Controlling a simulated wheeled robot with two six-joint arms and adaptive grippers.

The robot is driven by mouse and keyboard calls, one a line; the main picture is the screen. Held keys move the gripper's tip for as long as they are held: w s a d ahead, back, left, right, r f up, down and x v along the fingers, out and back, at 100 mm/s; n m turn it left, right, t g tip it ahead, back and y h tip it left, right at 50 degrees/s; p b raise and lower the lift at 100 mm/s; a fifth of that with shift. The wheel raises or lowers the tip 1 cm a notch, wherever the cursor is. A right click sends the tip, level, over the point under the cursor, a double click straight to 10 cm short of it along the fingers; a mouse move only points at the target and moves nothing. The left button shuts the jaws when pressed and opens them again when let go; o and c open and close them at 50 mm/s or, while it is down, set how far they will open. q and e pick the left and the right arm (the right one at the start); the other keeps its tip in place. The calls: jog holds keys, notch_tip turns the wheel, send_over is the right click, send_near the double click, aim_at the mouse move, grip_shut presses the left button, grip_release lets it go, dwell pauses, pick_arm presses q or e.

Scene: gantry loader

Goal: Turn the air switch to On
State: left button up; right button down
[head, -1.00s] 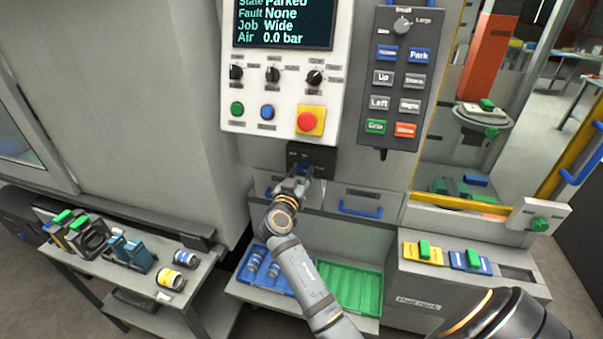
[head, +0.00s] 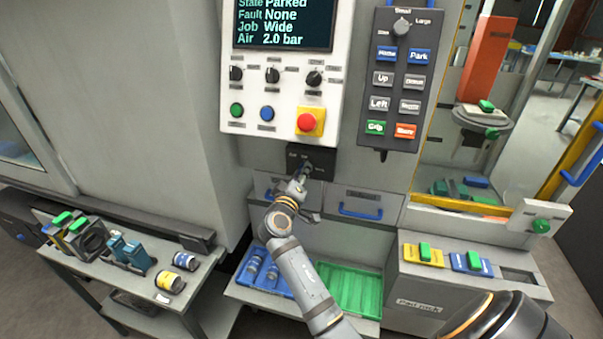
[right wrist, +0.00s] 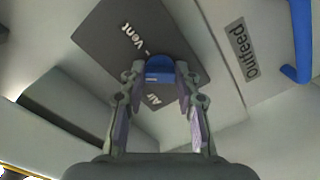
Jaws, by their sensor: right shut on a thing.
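The air switch is a blue knob (right wrist: 159,66) on a dark plate (head: 320,157) below the control panel. In the right wrist view the plate carries the labels "Vent" and "Air". My right gripper (right wrist: 161,82) is shut on the knob, with one finger on each side. In the head view my right gripper (head: 303,174) covers most of the knob. The screen (head: 284,24) reads "Air 2.0 bar" and "State Parked". My left gripper is not in view.
The panel's red stop button (head: 309,122) sits just above the plate. Drawers with blue handles (head: 360,211) lie just below. A blue tray (head: 246,283) and a green tray (head: 345,290) stand lower down. A side table (head: 195,290) with parts is at left.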

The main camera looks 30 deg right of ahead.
jog(key=shift+r+n+p, duration=0.15)
jog(key=shift+n+p, duration=1.35)
jog(key=shift+n, duration=2.2)
jog(key=c, duration=1)
grip_release()
jog(key=shift+o, duration=0.2)
jog(key=shift+f, duration=0.2)
